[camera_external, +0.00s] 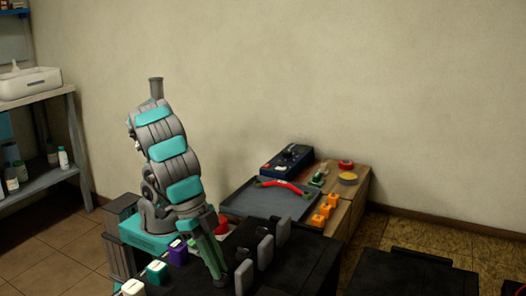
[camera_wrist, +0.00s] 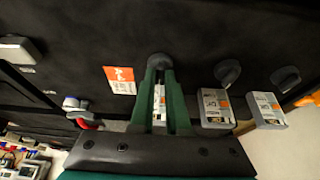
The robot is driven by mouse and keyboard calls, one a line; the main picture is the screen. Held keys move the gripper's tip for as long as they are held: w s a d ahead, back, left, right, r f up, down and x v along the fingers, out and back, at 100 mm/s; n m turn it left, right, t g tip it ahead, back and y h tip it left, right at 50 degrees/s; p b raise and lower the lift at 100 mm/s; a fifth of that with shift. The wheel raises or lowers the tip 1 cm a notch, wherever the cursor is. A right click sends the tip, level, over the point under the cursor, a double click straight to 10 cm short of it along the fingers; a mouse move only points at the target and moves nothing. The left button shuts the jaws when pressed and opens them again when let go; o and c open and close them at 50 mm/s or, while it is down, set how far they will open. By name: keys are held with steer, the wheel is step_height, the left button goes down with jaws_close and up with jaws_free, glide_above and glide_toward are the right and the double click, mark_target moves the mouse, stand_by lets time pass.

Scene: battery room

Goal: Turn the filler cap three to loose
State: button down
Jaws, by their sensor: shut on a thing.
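My gripper (camera_wrist: 160,64) has its two green fingers closed on a dark round filler cap (camera_wrist: 159,58) on the black battery top (camera_wrist: 190,28). The cap is mostly hidden by the fingertips, and I cannot read its number or see how far it is turned. Two similar dark caps stand to its right, one near (camera_wrist: 228,72) and one farther right (camera_wrist: 286,78). In the external view my gripper (camera_external: 220,276) points down at the black battery, its tips partly hidden.
Grey label plates stand beside the caps, one near the middle (camera_wrist: 216,106) and one at right (camera_wrist: 267,109). An orange label (camera_wrist: 119,80) lies left of my fingers. A grey tray (camera_external: 245,205) and orange blocks (camera_external: 320,219) rest on a wooden cabinet behind.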

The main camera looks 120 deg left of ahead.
stand_by(0.3)
steer(key=c, duration=0.9)
jaws_free()
steer(key=v, duration=0.7)
steer(key=shift+r, duration=0.35)
steer(key=shift+s, duration=0.15)
